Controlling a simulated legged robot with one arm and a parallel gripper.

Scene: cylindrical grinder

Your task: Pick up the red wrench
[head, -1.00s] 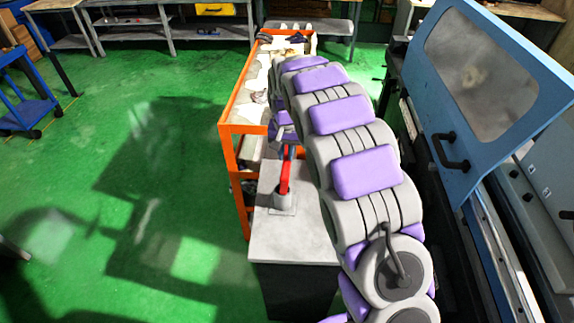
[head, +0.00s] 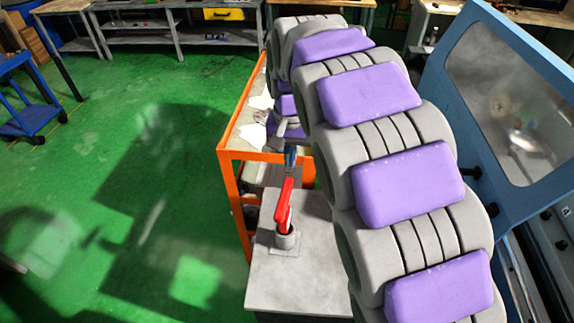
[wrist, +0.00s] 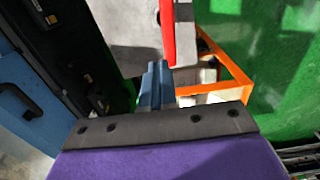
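The red wrench (head: 285,203) stands in a grey round holder (head: 287,241) on a grey-topped stand, leaning slightly, its lower part inside the holder.
The grey stand top (head: 300,285) has bare room around the holder. An orange-framed cart (head: 228,190) stands just behind it. The blue grinder cover (head: 448,85) is close on the right. Green floor (head: 110,200) is open on the left.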

